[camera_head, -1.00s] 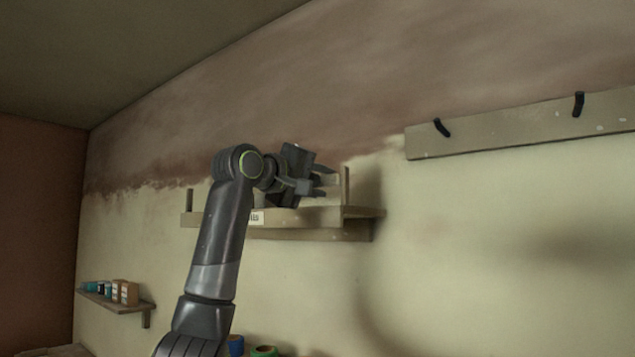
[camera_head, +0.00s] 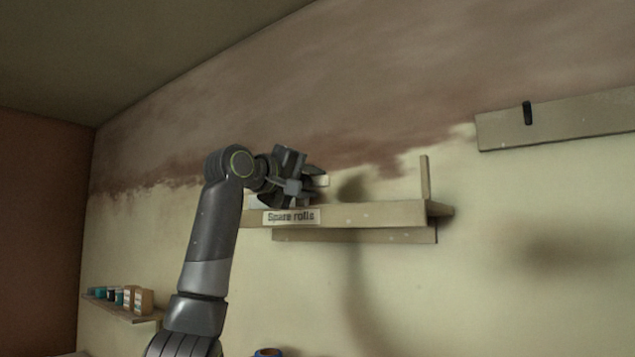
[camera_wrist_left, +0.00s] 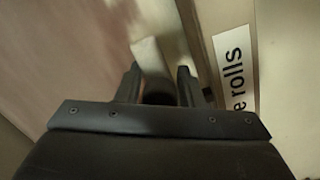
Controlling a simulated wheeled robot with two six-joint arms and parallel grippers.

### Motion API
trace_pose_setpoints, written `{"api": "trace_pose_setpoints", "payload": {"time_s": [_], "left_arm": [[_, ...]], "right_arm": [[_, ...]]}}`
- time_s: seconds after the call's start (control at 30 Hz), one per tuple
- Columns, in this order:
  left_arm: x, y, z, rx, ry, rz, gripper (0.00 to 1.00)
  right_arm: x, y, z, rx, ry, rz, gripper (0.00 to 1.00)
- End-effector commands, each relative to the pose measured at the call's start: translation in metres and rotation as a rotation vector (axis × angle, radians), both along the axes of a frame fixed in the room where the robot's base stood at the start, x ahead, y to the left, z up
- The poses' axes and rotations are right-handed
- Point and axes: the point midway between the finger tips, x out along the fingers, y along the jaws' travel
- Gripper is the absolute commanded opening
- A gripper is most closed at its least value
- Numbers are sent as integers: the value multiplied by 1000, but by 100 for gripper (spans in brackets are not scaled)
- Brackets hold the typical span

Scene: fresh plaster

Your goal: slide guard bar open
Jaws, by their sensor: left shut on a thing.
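A pale wall shelf (camera_head: 385,213) carries a label reading "Spare rolls" (camera_head: 290,217) on its front board. In the head view, my left gripper (camera_head: 306,182) is just above the front board, over the label. It is shut on a pale bar (camera_head: 322,180), which I take to be the guard bar. The bar's short end shows right of the fingers, clear of the upright post (camera_head: 425,178) at the shelf's right end. In the left wrist view, the bar (camera_wrist_left: 148,54) extends beyond the fingers, beside the labelled board. My gripper hides the rest.
A rail (camera_head: 560,122) with a dark hook (camera_head: 527,113) is on the wall at the upper right. A small low shelf (camera_head: 125,311) at the left holds several little containers. A blue roll (camera_head: 268,352) shows at the bottom edge.

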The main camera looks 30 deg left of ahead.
Motion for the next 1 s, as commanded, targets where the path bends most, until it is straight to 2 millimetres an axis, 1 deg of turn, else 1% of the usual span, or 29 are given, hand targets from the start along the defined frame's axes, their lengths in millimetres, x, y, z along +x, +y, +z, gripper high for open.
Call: {"api": "trace_pose_setpoints", "payload": {"time_s": [0.03, 0.37, 0.4, 0.5, 0.73, 0.83, 0.93, 1.0], "left_arm": [[1, 2, -3, 5, 6, 0, 0], [2, 3, -3, 6, 7, 0, 0], [2, 3, -3, 5, 7, 0, 38], [1, 2, -3, 4, 7, -1, 48], [1, 2, -2, 2, 5, -1, 48], [-3, 3, -3, 2, 3, 0, 48], [-13, 5, -4, 1, 0, 0, 48], [-24, 7, -5, 1, 0, 1, 48]], "right_arm": [[0, -1, 0, -1, 0, 1, 36], [0, -4, 0, -4, -1, 2, 36], [0, -4, 0, -5, -1, 2, 36], [0, -5, 0, -6, 0, 2, 36], [0, -5, 0, -6, 0, 2, 36], [0, -5, -3, -6, 0, 2, 36], [0, -5, -10, -6, 0, 2, 36], [0, -5, -18, -6, 0, 2, 36]]}}
